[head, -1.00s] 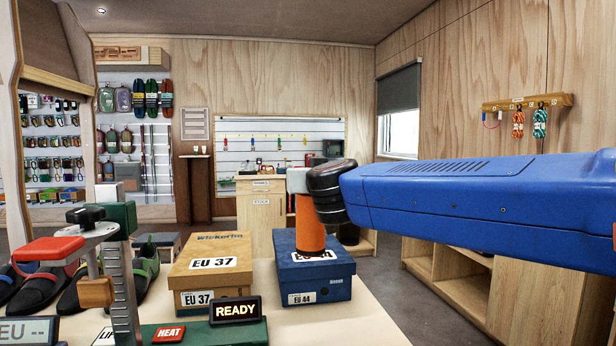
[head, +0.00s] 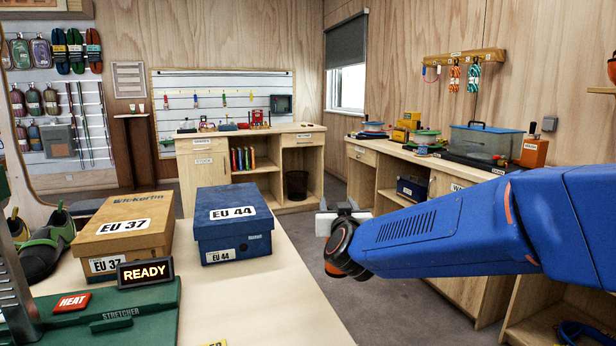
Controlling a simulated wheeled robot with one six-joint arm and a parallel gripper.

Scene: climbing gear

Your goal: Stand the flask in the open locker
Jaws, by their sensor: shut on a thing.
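My gripper (head: 338,213) is out over the floor right of the near table, beyond the dark wrist of my blue arm. Its pale jaws are shut on the flask, which the wrist hides almost wholly. I cannot tell the flask's tilt from this view. I cannot make out an open locker in this view.
A blue EU 44 box (head: 235,242) and a tan EU 37 box (head: 125,232) stand on the near table (head: 270,305). A back cabinet (head: 203,165) and a long right counter (head: 395,165) hold goods. Grey floor (head: 310,225) lies between.

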